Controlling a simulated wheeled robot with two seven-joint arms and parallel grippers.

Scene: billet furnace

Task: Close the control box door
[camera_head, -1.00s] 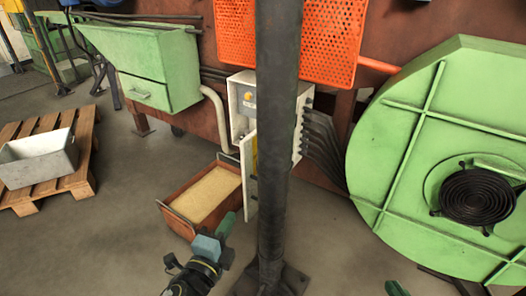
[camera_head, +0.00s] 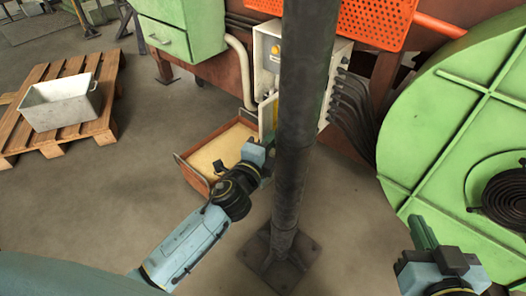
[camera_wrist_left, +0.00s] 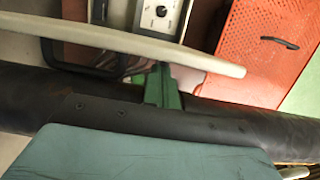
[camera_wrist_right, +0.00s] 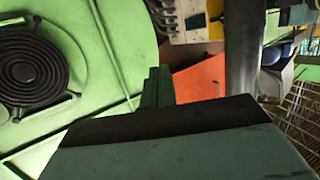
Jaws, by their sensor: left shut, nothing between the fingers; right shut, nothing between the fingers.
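The white control box (camera_head: 267,50) stands behind the dark pole in the head view, partly hidden by it. Its door (camera_head: 268,115) hangs open toward me, seen almost edge-on. In the left wrist view the door (camera_wrist_left: 120,39) is a pale bar across the picture, with the box's dial panel (camera_wrist_left: 161,17) behind it. My left gripper (camera_head: 268,145) is shut and empty at the door's lower part; its fingers (camera_wrist_left: 162,85) overlap the door edge in view, and I cannot tell whether they touch. My right gripper (camera_head: 422,232) is shut and empty, far from the box at the lower right.
The pole (camera_head: 300,120) stands between my arms, close to the box. A brown bin of sand-coloured material (camera_head: 190,165) lies below the box. A large green round housing (camera_head: 440,130) fills the right. A pallet (camera_head: 105,125) with a grey tub (camera_head: 62,103) is at left.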

